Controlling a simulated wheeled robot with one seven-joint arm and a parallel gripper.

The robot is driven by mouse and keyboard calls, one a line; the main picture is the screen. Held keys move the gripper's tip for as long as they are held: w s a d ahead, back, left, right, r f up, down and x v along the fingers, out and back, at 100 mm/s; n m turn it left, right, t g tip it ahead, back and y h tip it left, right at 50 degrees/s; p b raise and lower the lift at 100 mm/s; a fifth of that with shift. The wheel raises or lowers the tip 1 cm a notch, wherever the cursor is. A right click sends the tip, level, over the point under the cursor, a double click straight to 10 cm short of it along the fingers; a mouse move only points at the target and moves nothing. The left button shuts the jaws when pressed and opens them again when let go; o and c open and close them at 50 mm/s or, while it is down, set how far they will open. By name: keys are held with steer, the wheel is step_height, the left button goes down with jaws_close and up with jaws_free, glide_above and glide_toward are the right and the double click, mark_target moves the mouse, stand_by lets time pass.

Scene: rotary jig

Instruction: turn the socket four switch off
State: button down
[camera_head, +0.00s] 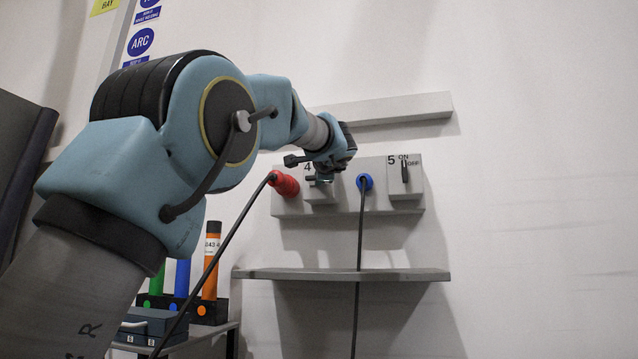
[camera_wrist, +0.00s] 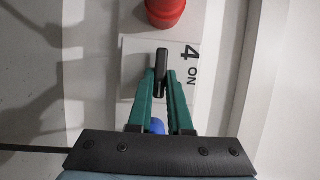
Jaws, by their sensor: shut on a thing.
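The socket four switch (camera_wrist: 161,70) is a black lever on a pale plate marked 4 and ON in the wrist view. My gripper (camera_wrist: 162,84) has its two green fingers closed on the lever, one on each side. The lever's long side runs up and down in the wrist view, which is sideways along the panel, away from the ON mark. An OFF mark for this switch is not visible. In the head view my gripper (camera_head: 322,179) is at the socket four plate (camera_head: 322,196), and my wrist partly covers it.
A red plug (camera_head: 284,184) with a cable sits left of the switch, and a blue plug (camera_head: 364,182) sits right of it. The socket five switch (camera_head: 405,173) stands upright toward ON. A grey shelf (camera_head: 345,274) juts out below; a rail (camera_head: 385,108) runs above.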

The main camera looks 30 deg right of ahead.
stand_by(0.5)
steer(key=c, duration=0.8)
jaws_free()
steer(key=shift+c, duration=0.2)
steer(key=b+v, duration=0.3)
steer(key=v, duration=0.7)
steer(key=shift+s+b, duration=0.35)
steer(key=shift+s+a, duration=0.1)
steer(key=shift+a, duration=0.1)
